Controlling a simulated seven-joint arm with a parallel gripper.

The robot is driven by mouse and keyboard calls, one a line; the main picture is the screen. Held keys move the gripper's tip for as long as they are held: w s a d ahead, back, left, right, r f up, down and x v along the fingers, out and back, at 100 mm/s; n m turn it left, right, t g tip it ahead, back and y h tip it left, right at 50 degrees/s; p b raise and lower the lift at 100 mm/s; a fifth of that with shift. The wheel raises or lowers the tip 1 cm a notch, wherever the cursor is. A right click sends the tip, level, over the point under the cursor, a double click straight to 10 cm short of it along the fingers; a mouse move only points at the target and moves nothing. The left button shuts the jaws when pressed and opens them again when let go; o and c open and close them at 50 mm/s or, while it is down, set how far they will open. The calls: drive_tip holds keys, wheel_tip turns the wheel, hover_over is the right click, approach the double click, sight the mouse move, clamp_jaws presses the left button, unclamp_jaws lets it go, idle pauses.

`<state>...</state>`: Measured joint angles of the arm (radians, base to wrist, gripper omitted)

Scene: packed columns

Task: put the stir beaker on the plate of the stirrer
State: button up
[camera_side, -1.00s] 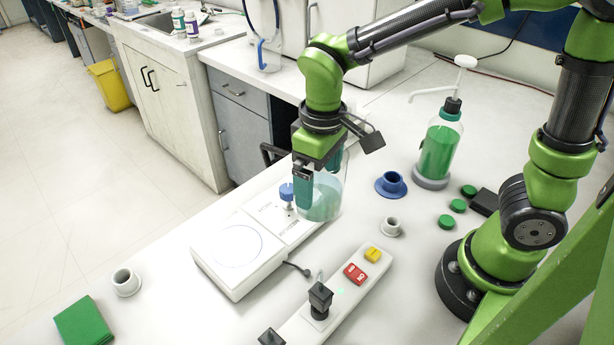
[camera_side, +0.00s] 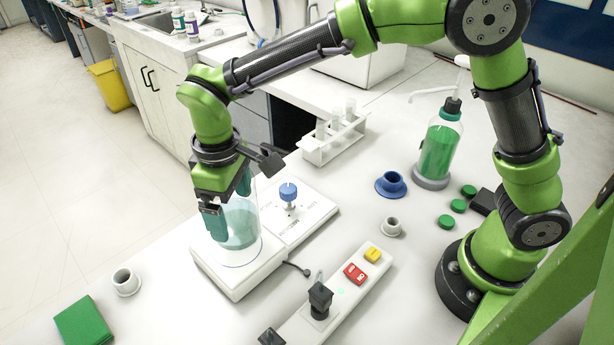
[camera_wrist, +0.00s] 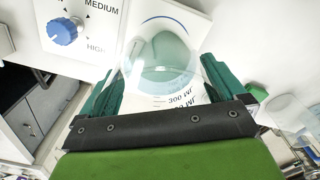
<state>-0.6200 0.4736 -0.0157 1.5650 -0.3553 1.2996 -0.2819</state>
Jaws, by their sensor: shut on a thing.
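The stir beaker (camera_side: 243,222) is clear glass with blue-green liquid in it. My gripper (camera_side: 228,205) is shut on it, with one teal finger on each side. The beaker is upright over the round plate of the white stirrer (camera_side: 226,282); I cannot tell whether its base touches the plate. In the wrist view the beaker (camera_wrist: 168,62) is between my two green fingers, with volume marks on its wall. The stirrer's blue knob (camera_side: 288,191) shows behind the beaker, and in the wrist view (camera_wrist: 64,31) beside the words MEDIUM and HIGH.
A power strip (camera_side: 345,285) with red and yellow switches lies in front of the stirrer. A white tube rack (camera_side: 332,140) stands behind it. A wash bottle (camera_side: 438,150), blue holder (camera_side: 391,184) and green caps (camera_side: 446,222) are at right. A small white cup (camera_side: 125,281) and green block (camera_side: 83,322) are at left.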

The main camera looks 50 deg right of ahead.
drive_tip(key=shift+w+a, duration=0.25)
drive_tip(key=shift+w, duration=0.05)
drive_tip(key=shift+f, duration=1.75)
drive_tip(key=shift+f, duration=0.1)
drive_tip(key=o, duration=0.9)
drive_tip(key=shift+f, duration=0.1)
drive_tip(key=shift+o, duration=0.2)
